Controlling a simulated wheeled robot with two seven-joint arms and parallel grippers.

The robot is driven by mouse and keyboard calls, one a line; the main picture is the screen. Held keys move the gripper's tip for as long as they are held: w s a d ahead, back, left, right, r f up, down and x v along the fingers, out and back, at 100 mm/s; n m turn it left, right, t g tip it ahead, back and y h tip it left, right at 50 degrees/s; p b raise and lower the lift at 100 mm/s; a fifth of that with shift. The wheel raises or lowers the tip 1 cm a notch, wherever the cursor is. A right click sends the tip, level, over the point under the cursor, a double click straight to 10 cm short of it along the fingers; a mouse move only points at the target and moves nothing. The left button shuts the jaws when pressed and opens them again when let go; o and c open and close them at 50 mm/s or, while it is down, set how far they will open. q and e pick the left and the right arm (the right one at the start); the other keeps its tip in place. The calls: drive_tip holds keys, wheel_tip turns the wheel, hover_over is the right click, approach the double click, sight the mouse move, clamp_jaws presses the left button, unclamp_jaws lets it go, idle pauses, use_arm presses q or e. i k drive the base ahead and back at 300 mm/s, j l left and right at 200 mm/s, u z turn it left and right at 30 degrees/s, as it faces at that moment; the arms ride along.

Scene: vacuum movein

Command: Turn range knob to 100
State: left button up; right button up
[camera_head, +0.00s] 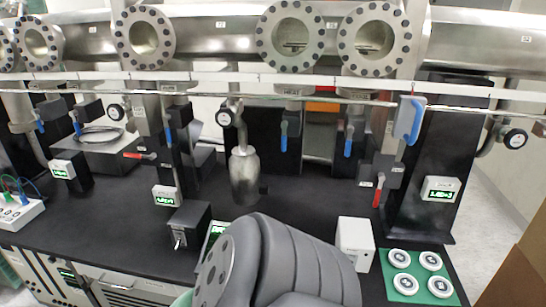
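No range knob can be made out for certain in the head view. A device with a green display (216,232) stands on the black bench just behind my grey arm link, which hides much of it. A black box with a small silver lever (180,239) is to its left. A white box (355,242) stands to the right of my arm. A white unit with knobs and coloured cables (18,212) sits at the left edge of the bench. My large grey arm link fills the bottom centre. Neither gripper's fingers show.
Steel vacuum pipework with round bolted flanges (291,36) runs across the back. A metal cylinder (244,175) hangs over the bench. A green mat (397,271) with several white discs lies at the right. A brown box (525,262) is at the right edge.

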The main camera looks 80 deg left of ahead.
sight(52, 260)
drive_tip(key=u, duration=4.1)
drive_tip(key=k+l+u, duration=0.1)
drive_tip(key=u, duration=0.3)
drive_tip(key=k+l, duration=0.15)
